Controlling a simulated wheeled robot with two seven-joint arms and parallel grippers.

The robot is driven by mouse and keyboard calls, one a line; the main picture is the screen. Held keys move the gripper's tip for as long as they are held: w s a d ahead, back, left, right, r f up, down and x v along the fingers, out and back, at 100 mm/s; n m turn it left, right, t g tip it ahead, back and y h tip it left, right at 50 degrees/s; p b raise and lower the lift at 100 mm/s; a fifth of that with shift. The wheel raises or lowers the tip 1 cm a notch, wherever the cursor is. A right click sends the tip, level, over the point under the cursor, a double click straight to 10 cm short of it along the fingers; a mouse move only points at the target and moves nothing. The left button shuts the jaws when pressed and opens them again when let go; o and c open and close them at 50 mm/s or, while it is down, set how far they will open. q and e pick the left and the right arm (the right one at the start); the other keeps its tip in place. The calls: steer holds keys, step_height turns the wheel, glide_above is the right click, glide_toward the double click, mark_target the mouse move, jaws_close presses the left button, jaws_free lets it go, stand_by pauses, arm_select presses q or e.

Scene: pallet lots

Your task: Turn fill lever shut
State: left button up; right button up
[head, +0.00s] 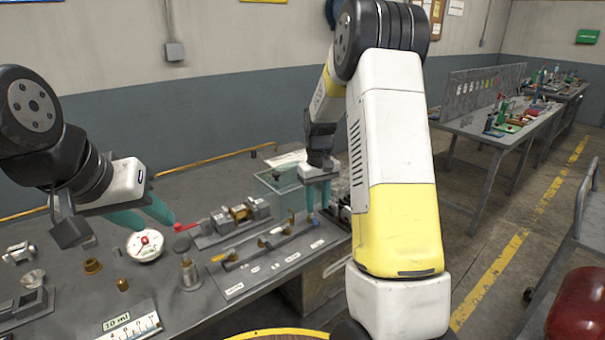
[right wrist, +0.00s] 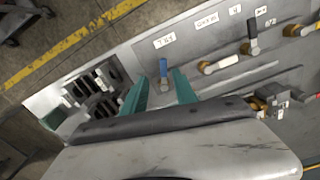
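A row of small valve levers with white labels sits on a grey panel (head: 235,290) on the bench. In the right wrist view, a blue-handled lever (right wrist: 163,68) stands between the two teal fingers of my right gripper (right wrist: 161,88), with gaps on both sides. A white-handled lever (right wrist: 221,63) and a dark-handled lever (right wrist: 253,32) are to its right. The label text is too small to tell surely which is the fill lever. In the head view my right gripper (head: 318,204) is over the panel's right end. My left gripper (head: 148,214) is open and empty above the bench.
A round gauge (head: 145,246) lies below my left gripper, and a red lever (head: 186,227) is just right of its fingers. A ruled plate (head: 130,328) is in front.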

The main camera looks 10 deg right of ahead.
steer(key=s+a+r+t+y, duration=0.1)
steer(key=s+a+r+t, duration=0.1)
steer(key=s+r, duration=0.6)
steer(key=s+a+r+t, duration=0.2)
steer(key=s+a+r, duration=0.1)
steer(key=s+r, duration=0.6)
steer(key=shift+s+a+r+y, duration=0.2)
steer(key=shift+a+r+y, duration=0.2)
steer(key=shift+r, duration=0.25)
steer(key=shift+d, duration=0.1)
